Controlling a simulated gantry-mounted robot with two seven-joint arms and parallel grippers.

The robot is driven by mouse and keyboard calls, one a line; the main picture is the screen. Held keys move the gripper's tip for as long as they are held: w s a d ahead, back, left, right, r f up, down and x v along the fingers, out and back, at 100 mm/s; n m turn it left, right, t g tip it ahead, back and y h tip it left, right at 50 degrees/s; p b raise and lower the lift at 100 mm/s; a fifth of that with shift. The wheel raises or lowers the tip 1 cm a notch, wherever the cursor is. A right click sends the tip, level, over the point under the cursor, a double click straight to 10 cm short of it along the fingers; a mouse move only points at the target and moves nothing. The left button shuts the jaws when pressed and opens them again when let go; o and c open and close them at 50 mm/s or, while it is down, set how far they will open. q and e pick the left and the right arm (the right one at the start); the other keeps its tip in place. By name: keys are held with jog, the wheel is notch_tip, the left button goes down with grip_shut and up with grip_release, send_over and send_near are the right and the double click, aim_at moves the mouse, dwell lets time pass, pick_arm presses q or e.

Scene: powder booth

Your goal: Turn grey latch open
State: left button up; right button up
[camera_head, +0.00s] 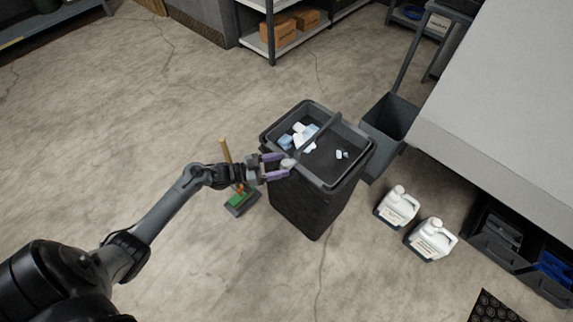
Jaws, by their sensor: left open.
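A dark bin (303,208) stands on the floor near the middle of the view. A dark grey bar (319,132) lies diagonally across its open top. At the bar's near-left end, by the bin's rim, is a small light grey rounded piece (288,164), which looks like the grey latch. My left gripper (281,165) has purple fingers and is open, with one finger on each side of this piece. I cannot tell whether the fingers touch it. My right gripper is not in view.
Crumpled white and pale blue scraps (300,136) lie inside the bin. A grey bucket (390,124) stands close behind it. Two white jugs (397,206) stand to the right. A broom (241,201) is left of the bin. Bare floor lies in front.

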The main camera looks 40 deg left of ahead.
aim_at(288, 164)
pick_arm(q)
jog(key=shift+x, duration=1.4)
jog(key=shift+c, duration=0.4)
jog(key=c, duration=0.9)
jog(key=shift+r+n+t+y+p, duration=0.2)
jog(key=shift+n+t+y+p, duration=0.15)
jog(key=shift+y+p, duration=0.2)
jog(key=n+t+y+p, duration=0.1)
jog(key=n+y+p, duration=0.1)
jog(key=y+p, duration=0.1)
jog(key=n+t+y+p, duration=0.1)
jog(key=n+y+p, duration=0.1)
jog(key=y+p, duration=0.1)
jog(key=shift+d+r+n+t+p, duration=0.1)
jog(key=shift+n+t+p, duration=0.2)
jog(key=shift+p, duration=0.3)
jog(key=n+y+p, duration=0.1)
jog(key=n+y, duration=0.1)
jog(key=y, duration=0.1)
jog(key=shift+y, duration=0.25)
jog(key=y, duration=0.1)
jog(key=n+y+p, duration=0.1)
jog(key=shift+f+n+y, duration=0.2)
jog(key=shift+n+y, duration=0.05)
jog(key=shift+y, duration=0.05)
jog(key=shift+f+n+g+y, duration=0.15)
jog(key=shift+n+g+y, duration=0.5)
jog(key=shift+n+y, duration=1.2)
jog(key=shift+y, duration=0.65)
